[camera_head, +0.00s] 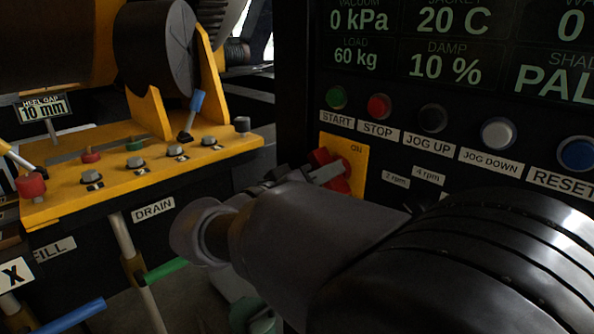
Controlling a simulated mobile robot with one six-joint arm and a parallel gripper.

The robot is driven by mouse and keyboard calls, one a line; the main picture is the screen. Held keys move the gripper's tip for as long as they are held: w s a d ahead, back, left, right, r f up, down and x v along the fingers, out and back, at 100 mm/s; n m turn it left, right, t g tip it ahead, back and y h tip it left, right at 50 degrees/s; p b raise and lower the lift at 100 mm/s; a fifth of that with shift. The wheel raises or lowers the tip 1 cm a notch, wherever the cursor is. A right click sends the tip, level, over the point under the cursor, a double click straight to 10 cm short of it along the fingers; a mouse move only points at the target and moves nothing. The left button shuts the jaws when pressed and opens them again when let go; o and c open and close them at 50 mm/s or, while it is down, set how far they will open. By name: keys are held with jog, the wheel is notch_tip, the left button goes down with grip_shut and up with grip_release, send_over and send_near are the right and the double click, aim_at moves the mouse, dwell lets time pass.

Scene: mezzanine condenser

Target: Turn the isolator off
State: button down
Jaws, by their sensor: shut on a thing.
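The isolator is a red rotary handle (341,183) on a yellow plate (357,152) on the dark control panel. The plate carries small lettering near its top that seems to read "ON". My gripper (322,172) reaches in from the lower right and is shut on the red handle, with its grey fingers across it. Parts of the handle show above and below the fingers. My arm hides the plate's lower surroundings, and the handle's exact angle is hard to tell.
Above the isolator is a row of buttons: green START (336,97), red STOP (379,106), black JOG UP (432,118), white JOG DOWN (497,134) and blue RESET (577,153). A yellow machine bed (120,180) with a blue-tipped lever (197,101) stands left.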

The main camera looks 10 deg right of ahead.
jog(key=c, duration=1.2)
grip_release()
jog(key=shift+c, duration=0.2)
jog(key=p+v, duration=0.5)
jog(key=v, duration=1.2)
jog(key=shift+s+a+p, duration=0.15)
jog(key=shift+s+p, duration=0.05)
jog(key=shift+p, duration=0.15)
